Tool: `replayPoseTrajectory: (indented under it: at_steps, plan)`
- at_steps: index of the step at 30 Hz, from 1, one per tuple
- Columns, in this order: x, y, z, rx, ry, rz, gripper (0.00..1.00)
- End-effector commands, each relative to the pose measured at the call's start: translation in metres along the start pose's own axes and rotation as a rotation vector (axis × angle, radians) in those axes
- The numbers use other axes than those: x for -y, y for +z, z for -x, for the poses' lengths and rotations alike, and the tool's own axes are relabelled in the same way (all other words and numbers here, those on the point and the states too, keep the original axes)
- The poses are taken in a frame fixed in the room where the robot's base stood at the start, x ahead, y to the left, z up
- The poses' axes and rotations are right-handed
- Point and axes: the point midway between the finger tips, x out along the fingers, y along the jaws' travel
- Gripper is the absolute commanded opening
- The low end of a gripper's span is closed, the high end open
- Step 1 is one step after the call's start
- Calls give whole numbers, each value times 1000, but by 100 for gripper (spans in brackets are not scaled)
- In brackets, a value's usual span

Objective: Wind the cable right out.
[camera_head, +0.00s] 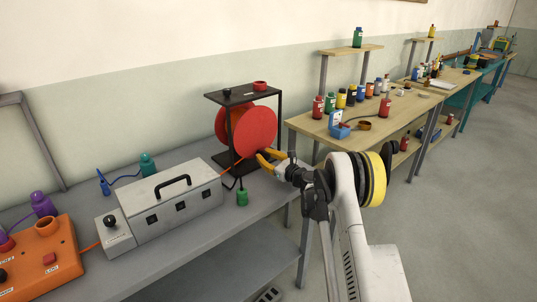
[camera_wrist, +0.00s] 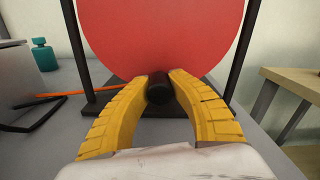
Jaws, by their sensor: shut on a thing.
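A red cable reel (camera_head: 254,127) stands upright in a black frame (camera_head: 279,120) on the grey bench. It fills the top of the wrist view (camera_wrist: 160,40). My gripper (camera_head: 263,157) has yellow fingers and is at the lower edge of the reel's near face. In the wrist view its fingers (camera_wrist: 160,80) are shut around a black handle knob (camera_wrist: 159,94) in front of the reel. An orange cable (camera_wrist: 70,94) runs from the left towards the foot of the frame. How much cable is on the reel is hidden behind the red disc.
A grey box with a black handle (camera_head: 170,205) stands left of the reel. An orange control box (camera_head: 50,262) is farther left. A wooden table with bottles (camera_head: 330,127) is at right; the floor there is clear.

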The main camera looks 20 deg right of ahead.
Motion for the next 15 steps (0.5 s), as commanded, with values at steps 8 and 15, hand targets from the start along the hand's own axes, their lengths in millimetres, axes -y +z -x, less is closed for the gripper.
replayPoseTrajectory:
  at_steps: [8, 15]
  plan:
    - [-18, 9, -2, 3, 3, -207, 0]
    - [-24, 13, -2, 3, 1, -317, 0]
